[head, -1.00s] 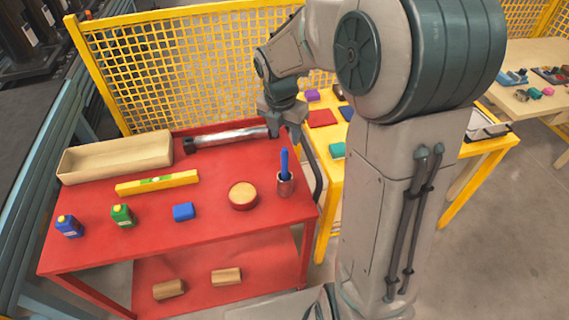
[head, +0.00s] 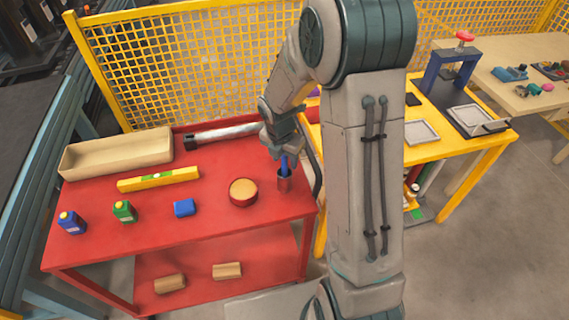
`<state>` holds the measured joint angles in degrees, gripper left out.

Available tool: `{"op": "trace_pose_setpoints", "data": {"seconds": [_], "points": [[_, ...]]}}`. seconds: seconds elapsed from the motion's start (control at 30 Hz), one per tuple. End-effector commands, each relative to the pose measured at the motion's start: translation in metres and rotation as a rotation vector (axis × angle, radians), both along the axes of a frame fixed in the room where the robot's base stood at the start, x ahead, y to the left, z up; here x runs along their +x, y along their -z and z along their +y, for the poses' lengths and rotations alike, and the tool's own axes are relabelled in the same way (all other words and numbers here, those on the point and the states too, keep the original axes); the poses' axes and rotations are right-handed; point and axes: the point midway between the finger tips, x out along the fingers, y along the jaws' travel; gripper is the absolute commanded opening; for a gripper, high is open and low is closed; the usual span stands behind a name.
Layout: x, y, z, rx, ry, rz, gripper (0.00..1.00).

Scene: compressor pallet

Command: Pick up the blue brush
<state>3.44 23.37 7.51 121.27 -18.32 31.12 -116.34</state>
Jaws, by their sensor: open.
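The blue brush (head: 284,168) stands upright in a small reddish metal cup (head: 284,182) at the right end of the red table (head: 215,213). Its upper end is partly hidden by my gripper. My gripper (head: 281,153) is open and points down right over the brush, with its fingers at the brush's upper part. I cannot tell whether the fingers touch it.
A round wooden-topped tin (head: 243,192) stands just left of the cup. A yellow table (head: 455,150) stands to the right.

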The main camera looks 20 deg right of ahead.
Motion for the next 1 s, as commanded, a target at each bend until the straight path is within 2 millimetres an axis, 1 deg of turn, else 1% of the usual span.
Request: {"op": "trace_pose_setpoints", "data": {"seconds": [0.13,0.17,0.2,0.27,0.3,0.33,0.57,0.67,0.77,0.87,1.0], "points": [[0.0,0.0,0.0,0.001,0.0,-0.001,0.44],[0.0,0.0,0.0,0.001,0.0,-0.001,0.41],[0.0,0.0,0.0,0.001,0.0,-0.001,0.3],[0.0,0.0,0.0,0.001,0.0,-0.001,0.13],[0.0,0.0,0.0,0.001,0.0,-0.001,0.02],[0.0,0.0,0.0,0.001,0.0,-0.001,0.0],[0.0,-0.001,0.0,0.0,0.0,-0.001,0.0],[0.001,-0.004,0.0,0.0,0.001,-0.003,0.0],[0.001,-0.014,0.0,0.0,0.001,-0.006,0.0],[0.001,-0.032,-0.001,0.0,0.002,-0.007,0.0],[0.001,-0.061,-0.001,0.0,0.002,-0.007,0.0]]}}
